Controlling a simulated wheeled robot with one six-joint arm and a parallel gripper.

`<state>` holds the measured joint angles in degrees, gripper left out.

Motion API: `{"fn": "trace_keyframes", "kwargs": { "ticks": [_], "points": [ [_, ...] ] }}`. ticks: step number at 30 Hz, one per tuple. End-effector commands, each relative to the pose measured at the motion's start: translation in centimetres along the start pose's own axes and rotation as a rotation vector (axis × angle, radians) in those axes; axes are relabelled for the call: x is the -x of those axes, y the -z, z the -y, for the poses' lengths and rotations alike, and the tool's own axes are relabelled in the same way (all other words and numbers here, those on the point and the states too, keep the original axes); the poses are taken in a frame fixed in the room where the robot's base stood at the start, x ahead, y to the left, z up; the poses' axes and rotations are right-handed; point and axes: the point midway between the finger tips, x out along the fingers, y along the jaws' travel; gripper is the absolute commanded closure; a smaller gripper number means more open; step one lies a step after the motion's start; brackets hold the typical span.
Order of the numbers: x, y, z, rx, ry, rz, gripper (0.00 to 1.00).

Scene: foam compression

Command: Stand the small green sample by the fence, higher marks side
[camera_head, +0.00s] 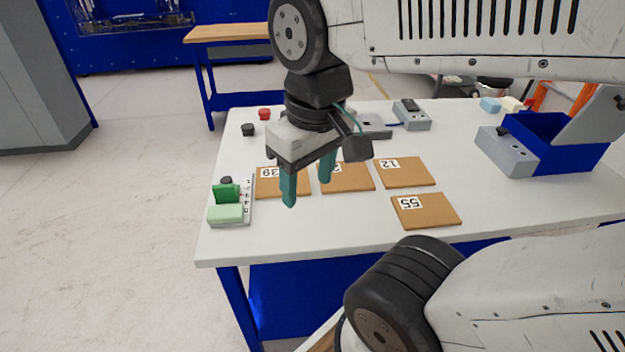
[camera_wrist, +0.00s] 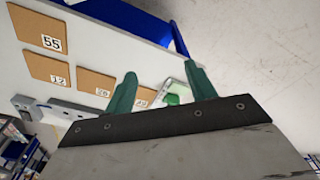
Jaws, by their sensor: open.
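My gripper (camera_head: 308,190) is open and empty above the table, over the left part of the brown mats. Its two teal fingers also show in the wrist view (camera_wrist: 160,80). A dark green block (camera_head: 225,192) and a pale green block (camera_head: 225,214) are together at the table's left end, left of my gripper. They rest at a light grey strip with printed marks (camera_head: 246,205), which looks like the fence. The marks are too small to read. In the wrist view a green block (camera_wrist: 172,98) shows between the fingers, partly hidden by the gripper.
Brown mats labelled 39 (camera_head: 292,190), 12 (camera_head: 410,175) and 55 (camera_head: 430,215) lie on the white table (camera_head: 330,235); another is partly hidden by my fingers. Grey boxes (camera_head: 412,118) stand behind. A blue bin (camera_head: 560,155) is at right. Small black and red pieces (camera_head: 264,113) lie back left.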

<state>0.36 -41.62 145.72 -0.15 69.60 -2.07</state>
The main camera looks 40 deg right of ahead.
Motion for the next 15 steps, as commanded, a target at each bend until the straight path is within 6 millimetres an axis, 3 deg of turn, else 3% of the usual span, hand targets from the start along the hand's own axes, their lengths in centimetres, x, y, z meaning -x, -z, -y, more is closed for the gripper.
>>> {"fn": "trace_keyframes", "kwargs": {
  "ticks": [4, 13, 14, 15],
  "points": [
    [-0.03, -1.06, 0.11, -0.034, 0.000, -0.005, 0.45],
    [-0.02, -1.04, 0.10, -0.034, 0.000, -0.004, 0.45],
    [-0.02, -1.04, 0.10, -0.034, 0.000, -0.004, 0.47],
    [-0.02, -1.03, 0.13, -0.032, 0.000, -0.005, 0.58]
  ]
}}
